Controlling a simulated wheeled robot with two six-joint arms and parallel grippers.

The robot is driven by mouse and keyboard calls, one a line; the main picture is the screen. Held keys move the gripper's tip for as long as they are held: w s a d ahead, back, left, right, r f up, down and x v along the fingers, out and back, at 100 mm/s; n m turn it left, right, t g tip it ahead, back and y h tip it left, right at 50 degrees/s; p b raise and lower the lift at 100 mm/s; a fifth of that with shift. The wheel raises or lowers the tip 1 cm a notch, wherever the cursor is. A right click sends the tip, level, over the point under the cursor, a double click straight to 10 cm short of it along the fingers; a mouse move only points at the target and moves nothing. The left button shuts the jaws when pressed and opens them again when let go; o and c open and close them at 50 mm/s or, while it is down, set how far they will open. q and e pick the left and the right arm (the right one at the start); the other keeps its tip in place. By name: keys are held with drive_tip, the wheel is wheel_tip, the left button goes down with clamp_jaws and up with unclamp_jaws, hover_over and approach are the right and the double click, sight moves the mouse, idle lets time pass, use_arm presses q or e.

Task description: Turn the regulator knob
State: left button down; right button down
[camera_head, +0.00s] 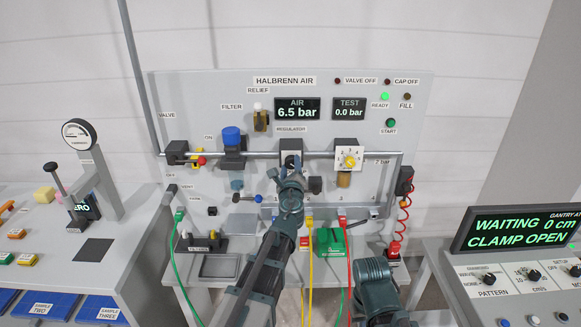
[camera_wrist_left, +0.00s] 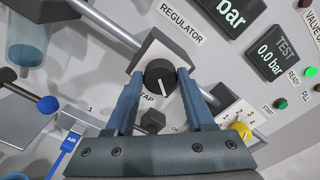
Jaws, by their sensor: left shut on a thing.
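The regulator knob is a round black knob with a white pointer line (camera_wrist_left: 160,76), set on a grey block under the REGULATOR label. My left gripper (camera_wrist_left: 160,84) has one blue finger on each side of the knob and is shut on it. In the head view my left gripper (camera_head: 290,168) reaches up to the regulator block (camera_head: 291,146) on the panel and hides most of the knob. The AIR display (camera_head: 297,108) reads 6.5 bar.
A yellow dial (camera_head: 349,160) sits right of the regulator, with the TEST display (camera_head: 349,108) above it at 0.0 bar. A blue-capped filter (camera_head: 232,138) is to the left. Green, yellow and red hoses hang below. A console (camera_head: 515,228) stands at right.

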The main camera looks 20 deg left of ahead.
use_arm(q)
drive_tip(key=shift+s, duration=0.1)
drive_tip(key=shift+c, duration=1.3)
unclamp_jaws()
